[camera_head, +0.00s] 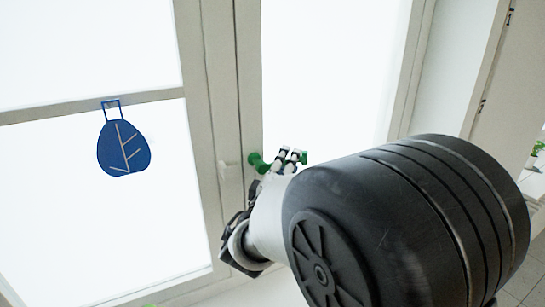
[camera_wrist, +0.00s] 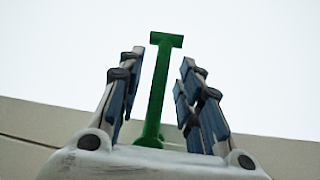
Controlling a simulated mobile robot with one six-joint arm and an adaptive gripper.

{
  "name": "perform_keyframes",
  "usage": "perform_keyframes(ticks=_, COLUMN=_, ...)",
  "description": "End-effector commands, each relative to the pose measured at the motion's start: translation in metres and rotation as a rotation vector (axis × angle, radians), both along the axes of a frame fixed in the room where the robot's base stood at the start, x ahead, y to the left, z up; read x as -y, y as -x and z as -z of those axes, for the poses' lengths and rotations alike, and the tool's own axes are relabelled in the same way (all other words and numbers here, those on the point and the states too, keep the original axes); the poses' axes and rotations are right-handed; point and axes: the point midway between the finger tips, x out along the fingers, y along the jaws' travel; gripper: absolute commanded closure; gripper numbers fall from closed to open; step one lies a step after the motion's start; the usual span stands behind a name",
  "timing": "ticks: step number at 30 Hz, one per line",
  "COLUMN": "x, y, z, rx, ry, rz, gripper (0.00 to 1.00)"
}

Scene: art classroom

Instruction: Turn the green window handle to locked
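The green window handle (camera_head: 257,162) is on the window frame in the middle of the head view; my gripper and arm hide part of it, and a green end shows past the fingers. In the wrist view the handle (camera_wrist: 157,90) runs up between the fingers and ends in a short crossbar. My gripper (camera_head: 290,157) is at the handle, with its fingers on either side. In the wrist view my gripper (camera_wrist: 164,75) is open, with a visible gap between each finger pair and the handle.
A white handle (camera_head: 228,171) sits on the frame just left of the green one. A blue leaf-shaped ornament (camera_head: 124,148) hangs on the left pane. Bright window panes fill the back. A pale wall panel (camera_head: 455,70) stands at right.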

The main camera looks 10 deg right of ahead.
Motion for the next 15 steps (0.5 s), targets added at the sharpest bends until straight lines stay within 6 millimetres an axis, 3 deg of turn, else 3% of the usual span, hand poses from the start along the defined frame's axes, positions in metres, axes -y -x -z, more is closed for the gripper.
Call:
perform_keyframes(ticks=11, x=0.0030, y=-0.0059, z=-0.0010, rx=0.001, ry=0.001, rz=-0.001, gripper=0.67)
perform_keyframes(ticks=15, x=0.0030, y=-0.0058, z=-0.0010, rx=0.001, ry=0.000, rz=0.000, gripper=0.76)
